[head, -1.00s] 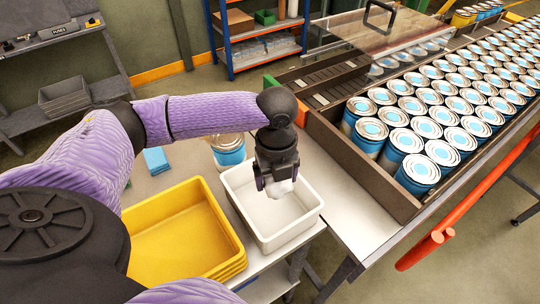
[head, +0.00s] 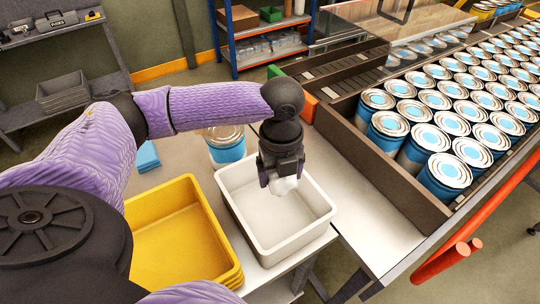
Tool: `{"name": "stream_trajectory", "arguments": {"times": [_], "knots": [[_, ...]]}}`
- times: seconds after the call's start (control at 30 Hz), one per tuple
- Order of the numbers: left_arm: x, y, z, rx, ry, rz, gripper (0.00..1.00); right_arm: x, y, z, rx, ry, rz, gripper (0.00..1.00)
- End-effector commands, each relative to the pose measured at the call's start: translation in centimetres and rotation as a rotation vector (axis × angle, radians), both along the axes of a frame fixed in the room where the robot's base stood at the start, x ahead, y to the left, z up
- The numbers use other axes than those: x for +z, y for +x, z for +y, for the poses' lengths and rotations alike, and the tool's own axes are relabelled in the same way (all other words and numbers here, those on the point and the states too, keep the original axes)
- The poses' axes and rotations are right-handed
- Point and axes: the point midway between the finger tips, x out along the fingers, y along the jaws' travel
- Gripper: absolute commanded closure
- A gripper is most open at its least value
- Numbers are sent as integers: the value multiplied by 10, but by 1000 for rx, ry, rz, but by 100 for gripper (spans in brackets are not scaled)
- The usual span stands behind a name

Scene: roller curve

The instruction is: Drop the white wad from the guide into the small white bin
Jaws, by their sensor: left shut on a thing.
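The white wad (head: 284,187) is between the fingers of my left gripper (head: 281,183), which points down and is shut on it. The gripper and wad are over the small white bin (head: 300,242), toward its back half and within its rim as seen from above. The bin stands upright on the pale table, and the part of its floor that shows is bare. The guide (head: 385,175) is the dark rail along the near side of the cans, right of the gripper. My right gripper is not in view.
A yellow crate (head: 236,275) stands left of the bin, close to it. A blue can (head: 226,145) stands behind the bin. Several blue cans (head: 445,174) fill the conveyor at right. A blue cloth (head: 147,156) lies at the table's left.

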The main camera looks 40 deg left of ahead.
Motion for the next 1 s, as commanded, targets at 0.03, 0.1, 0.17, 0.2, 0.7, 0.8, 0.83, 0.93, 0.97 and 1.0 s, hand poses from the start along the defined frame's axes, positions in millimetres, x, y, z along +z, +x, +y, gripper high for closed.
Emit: {"name": "stream_trajectory", "arguments": {"times": [0.03, 0.1, 0.17, 0.2, 0.7, 0.8, 0.83, 0.93, 0.97, 1.0], "knots": [[1, 0, 0, 0, 0, 0, 71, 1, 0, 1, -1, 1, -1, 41], [2, 0, 0, 0, 0, 0, 14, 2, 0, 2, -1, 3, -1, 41], [2, 0, 0, 0, 0, 0, 2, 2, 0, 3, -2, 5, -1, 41], [2, 0, 0, 0, 0, 0, 0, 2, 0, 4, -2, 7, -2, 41], [70, 2, 2, 0, 0, -5, 0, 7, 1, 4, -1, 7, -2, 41], [89, 2, 2, -1, 0, -4, 0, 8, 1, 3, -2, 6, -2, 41], [93, 2, 3, 0, 0, -3, 0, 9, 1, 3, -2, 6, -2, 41], [100, 2, 3, 0, 0, -1, 0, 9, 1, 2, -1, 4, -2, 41], [101, 2, 3, -1, 1, -1, 0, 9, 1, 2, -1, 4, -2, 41], [102, 2, 3, 0, 1, -1, 0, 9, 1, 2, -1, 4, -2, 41]]}}
